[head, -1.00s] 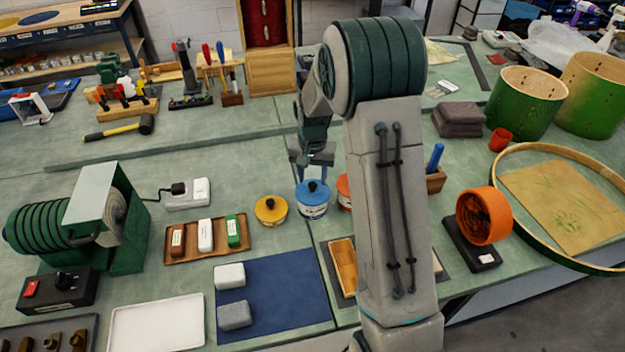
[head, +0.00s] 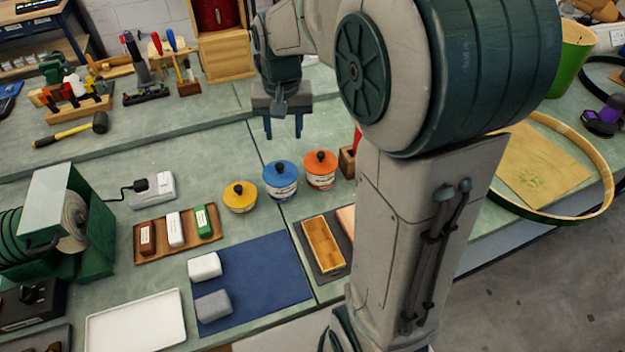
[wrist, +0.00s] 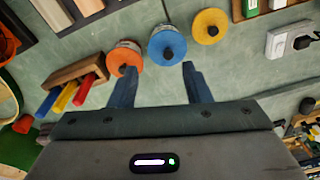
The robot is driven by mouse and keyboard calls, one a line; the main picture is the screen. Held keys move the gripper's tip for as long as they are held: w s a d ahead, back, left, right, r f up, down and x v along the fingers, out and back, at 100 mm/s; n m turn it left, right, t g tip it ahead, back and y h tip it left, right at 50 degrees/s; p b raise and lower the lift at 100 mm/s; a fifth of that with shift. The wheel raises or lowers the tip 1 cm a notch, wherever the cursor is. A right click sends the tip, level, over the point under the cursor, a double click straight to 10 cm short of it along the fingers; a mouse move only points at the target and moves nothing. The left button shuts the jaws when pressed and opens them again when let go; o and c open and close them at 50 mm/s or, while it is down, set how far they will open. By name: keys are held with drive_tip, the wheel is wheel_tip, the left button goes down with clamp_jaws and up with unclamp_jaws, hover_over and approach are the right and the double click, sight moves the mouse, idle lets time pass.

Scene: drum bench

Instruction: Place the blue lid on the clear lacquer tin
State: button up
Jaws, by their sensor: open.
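The blue lid (head: 280,168) with a dark knob sits on a white labelled tin (head: 281,191); the label is too small to read, so I cannot tell its contents. In the wrist view the blue lid (wrist: 168,45) shows from above, just beyond my fingertips. My gripper (head: 284,133) is open and empty, raised above and behind the tins, fingers pointing down. In the wrist view the open fingers (wrist: 160,70) have nothing between them but bench.
A yellow-lidded tin (head: 240,195) stands left of the blue-lidded one, and an orange-lidded tin (head: 320,170) stands close on its right. A wooden tray of blocks (head: 178,234), a blue mat (head: 262,275) and a bamboo box (head: 322,246) lie in front.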

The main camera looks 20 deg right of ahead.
drive_tip(key=s+n+t, duration=0.2)
drive_tip(key=s+n, duration=0.1)
drive_tip(key=s, duration=1.5)
drive_tip(key=shift+r+t, duration=0.3)
drive_tip(key=shift+r, duration=0.15)
